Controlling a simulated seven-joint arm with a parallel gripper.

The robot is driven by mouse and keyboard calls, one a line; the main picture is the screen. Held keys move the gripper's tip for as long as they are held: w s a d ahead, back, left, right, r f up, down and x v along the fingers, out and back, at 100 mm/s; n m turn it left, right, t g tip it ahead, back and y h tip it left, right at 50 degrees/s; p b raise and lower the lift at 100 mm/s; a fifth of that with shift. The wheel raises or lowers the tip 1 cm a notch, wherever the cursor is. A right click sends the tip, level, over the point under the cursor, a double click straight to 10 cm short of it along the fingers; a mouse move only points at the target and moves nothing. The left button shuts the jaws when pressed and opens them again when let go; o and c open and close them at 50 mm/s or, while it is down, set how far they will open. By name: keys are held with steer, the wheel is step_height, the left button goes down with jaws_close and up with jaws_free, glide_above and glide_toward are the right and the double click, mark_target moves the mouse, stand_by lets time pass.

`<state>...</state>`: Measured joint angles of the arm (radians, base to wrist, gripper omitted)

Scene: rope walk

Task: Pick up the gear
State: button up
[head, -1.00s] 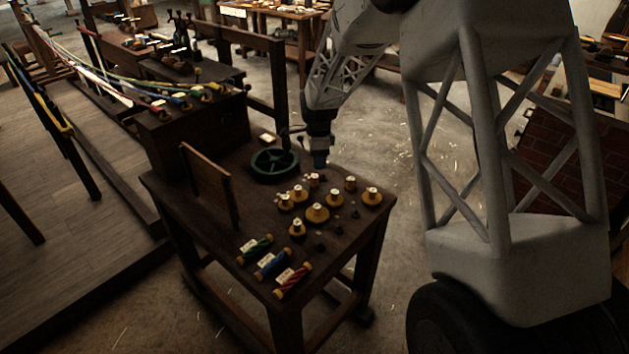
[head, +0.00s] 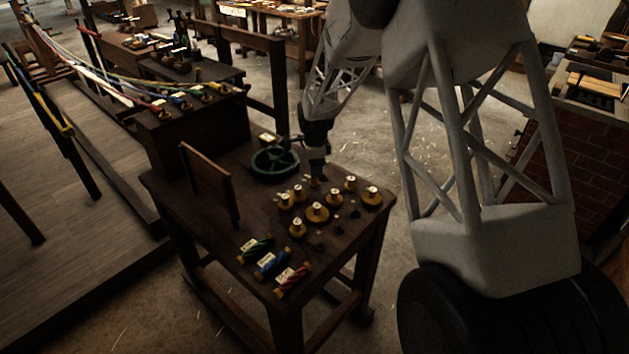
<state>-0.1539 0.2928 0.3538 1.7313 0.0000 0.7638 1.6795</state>
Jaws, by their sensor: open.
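A small gear (head: 313,182) is at the back of the group. My gripper (head: 317,177) points down right over this small gear, partly covering it. The fingers are open, dark and small; I cannot tell whether they touch the gear or stand around it.
An upright board (head: 208,184) stands at the table's left. Several dark pegs (head: 338,219) stand among the gears. Three coloured rope spools (head: 270,263) lie at the front. A dark wooden box (head: 198,137) is behind.

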steer(key=shift+f, duration=0.1)
steer(key=shift+w+f, duration=0.2)
steer(key=shift+f, duration=2.4)
steer(key=shift+c, duration=0.5)
steer(key=c, duration=0.8)
steer(key=shift+r, duration=0.1)
steer(key=shift+r, duration=4.95)
steer(key=shift+r, duration=0.2)
